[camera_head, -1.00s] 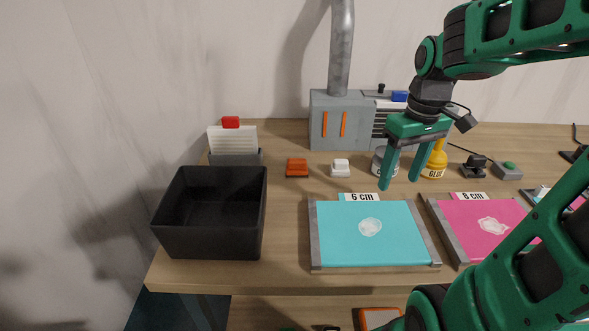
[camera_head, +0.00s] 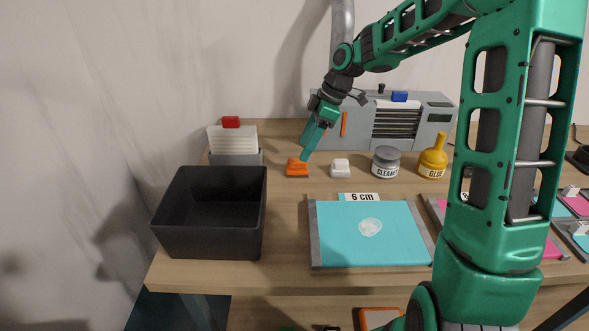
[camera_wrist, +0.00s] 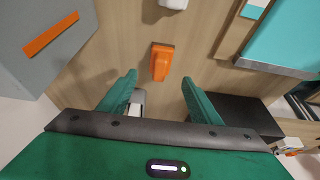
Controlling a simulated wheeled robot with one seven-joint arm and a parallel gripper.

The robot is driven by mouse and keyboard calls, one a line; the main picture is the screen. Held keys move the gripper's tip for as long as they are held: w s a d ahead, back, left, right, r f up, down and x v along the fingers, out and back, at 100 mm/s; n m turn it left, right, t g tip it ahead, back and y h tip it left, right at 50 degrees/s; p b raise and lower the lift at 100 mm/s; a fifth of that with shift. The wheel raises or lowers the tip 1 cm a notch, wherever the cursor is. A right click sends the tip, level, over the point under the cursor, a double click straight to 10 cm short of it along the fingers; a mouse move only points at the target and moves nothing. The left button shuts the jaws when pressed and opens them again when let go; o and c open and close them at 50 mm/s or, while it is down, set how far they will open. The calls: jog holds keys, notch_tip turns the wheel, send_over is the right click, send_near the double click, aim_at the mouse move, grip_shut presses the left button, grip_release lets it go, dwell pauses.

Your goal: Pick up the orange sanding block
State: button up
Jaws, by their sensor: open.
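The orange sanding block (camera_head: 297,168) lies on the wooden table, left of the white block (camera_head: 340,168) and behind the black bin. In the wrist view the orange block (camera_wrist: 161,61) shows whole, with a dark edge at one end. It lies beyond the fingertips, roughly between their lines. My gripper (camera_head: 306,157) is above and close to the orange block in the head view. In the wrist view my gripper (camera_wrist: 158,78) has its two green fingers wide apart, with nothing between them. The head view does not show clearly how high the fingertips are.
A black open bin (camera_head: 208,248) stands front left. A holder with white sheets (camera_head: 233,140) and a red top is behind it. The grey machine (camera_head: 432,115), a cleaner jar (camera_head: 385,161) and a glue bottle (camera_head: 433,158) stand right. A teal panel (camera_head: 350,245) lies in front.

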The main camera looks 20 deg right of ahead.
aim_at(297, 159)
jog(key=shift+x, duration=3.6)
jog(key=c, duration=1.3)
jog(key=shift+r, duration=0.1)
notch_tip(297, 159, up, 10)
jog(key=shift+f, duration=0.1)
jog(key=shift+c, duration=0.3)
jog(key=o, duration=0.4)
jog(key=shift+c, duration=0.3)
